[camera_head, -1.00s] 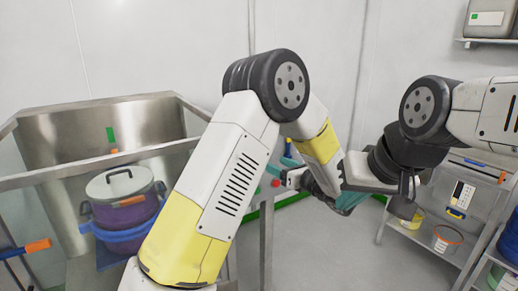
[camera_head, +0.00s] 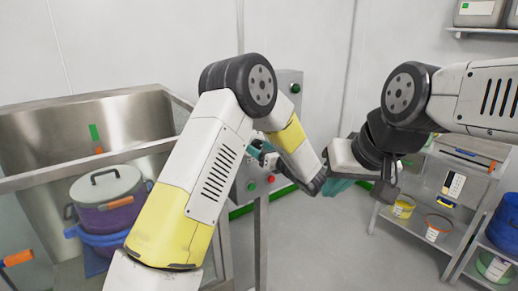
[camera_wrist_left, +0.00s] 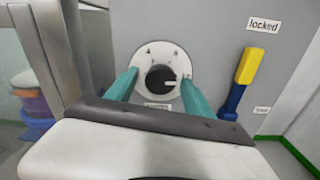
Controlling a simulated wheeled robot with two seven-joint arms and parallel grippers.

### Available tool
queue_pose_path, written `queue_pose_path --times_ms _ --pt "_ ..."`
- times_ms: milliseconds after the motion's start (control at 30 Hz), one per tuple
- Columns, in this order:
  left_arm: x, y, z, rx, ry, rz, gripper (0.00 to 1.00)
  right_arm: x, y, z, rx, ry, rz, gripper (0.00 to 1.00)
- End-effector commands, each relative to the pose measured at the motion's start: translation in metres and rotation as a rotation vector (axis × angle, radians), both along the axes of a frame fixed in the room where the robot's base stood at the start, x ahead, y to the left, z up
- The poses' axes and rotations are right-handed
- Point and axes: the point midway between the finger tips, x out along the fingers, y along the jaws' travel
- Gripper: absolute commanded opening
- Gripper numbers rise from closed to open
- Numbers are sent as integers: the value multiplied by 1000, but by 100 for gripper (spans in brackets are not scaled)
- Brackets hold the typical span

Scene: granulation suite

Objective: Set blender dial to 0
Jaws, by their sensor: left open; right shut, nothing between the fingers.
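The blender dial (camera_wrist_left: 160,77) is a black knob on a round white plate on a grey panel, seen in the left wrist view. A white mark on the knob points right. The plate's small characters and the label under it are too small or covered to read surely. My left gripper (camera_wrist_left: 158,92) is open, with one teal finger on each side of the dial; contact is unclear. In the head view my left gripper (camera_head: 262,150) is at the grey control box (camera_head: 290,100), and the dial is hidden there. My right gripper (camera_head: 338,185) is shut and empty, right of the box.
A yellow and blue lever (camera_wrist_left: 238,84) is right of the dial, near a "locked" label (camera_wrist_left: 264,25). The box has a green button (camera_head: 295,88) and a red button (camera_head: 271,179). A steel bin (camera_head: 130,115) with a lidded pot (camera_head: 107,195) stands left; shelving (camera_head: 420,225) stands right.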

Motion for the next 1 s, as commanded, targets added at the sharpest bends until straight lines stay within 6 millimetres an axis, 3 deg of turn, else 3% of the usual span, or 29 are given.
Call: queue_pose_path --times_ms 233,533,1000 --pt "1 0 0 0 0 -1 59 0 0 0 0 0 0 0" --pt "0 0 0 0 0 -1 0 0 0 0 0 0 0 0" --pt "0 -2 0 -96 -69 -4 0 0 0 0 0 0 0 0"
